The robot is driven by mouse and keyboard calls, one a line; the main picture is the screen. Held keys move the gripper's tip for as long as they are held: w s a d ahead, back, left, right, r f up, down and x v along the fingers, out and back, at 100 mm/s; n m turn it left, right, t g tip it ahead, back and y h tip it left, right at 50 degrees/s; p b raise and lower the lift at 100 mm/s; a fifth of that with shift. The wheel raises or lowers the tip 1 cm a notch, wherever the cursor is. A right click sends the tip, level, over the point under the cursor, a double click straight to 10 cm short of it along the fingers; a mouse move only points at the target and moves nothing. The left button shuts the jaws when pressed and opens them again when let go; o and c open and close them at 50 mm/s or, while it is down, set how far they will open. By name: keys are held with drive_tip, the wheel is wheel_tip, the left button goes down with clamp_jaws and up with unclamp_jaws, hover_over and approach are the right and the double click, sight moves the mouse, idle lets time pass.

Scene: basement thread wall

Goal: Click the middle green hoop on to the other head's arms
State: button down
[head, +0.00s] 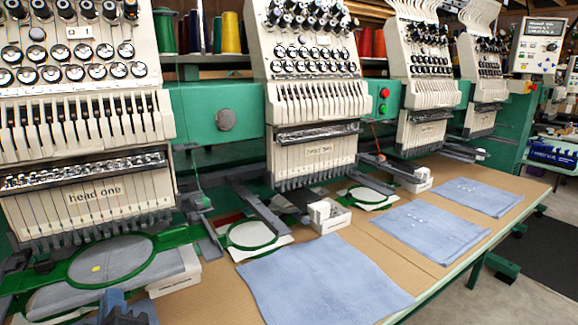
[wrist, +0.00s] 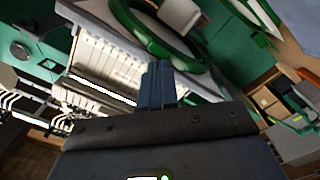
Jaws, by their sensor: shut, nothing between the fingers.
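Three green hoops show in the head view. The largest hoop (head: 72,270), with a yellow mark on its pale cloth, is at head one (head: 95,195). The middle green hoop (head: 231,236) lies on a white sheet on the table. The far hoop (head: 352,195) is smaller in view, below head two (head: 318,150). Dark grey arms (head: 262,215) reach forward beneath head two, beside the middle hoop. My gripper (head: 115,302) is at the lower left, just in front of the largest hoop. In the wrist view, my gripper (wrist: 158,68) is shut and empty, with a green hoop (wrist: 140,25) beyond its fingertips.
Folded blue cloths lie along the brown table (head: 365,253), the nearest cloth (head: 322,282) in front of the middle hoop. A small white box (head: 328,216) stands right of that hoop. More machine heads and a control screen (head: 538,43) are at the back right.

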drive_tip(key=shift+b+x, duration=0.6)
drive_tip(key=shift+x, duration=1.2)
drive_tip(key=v, duration=0.7)
drive_tip(key=shift+p, duration=0.4)
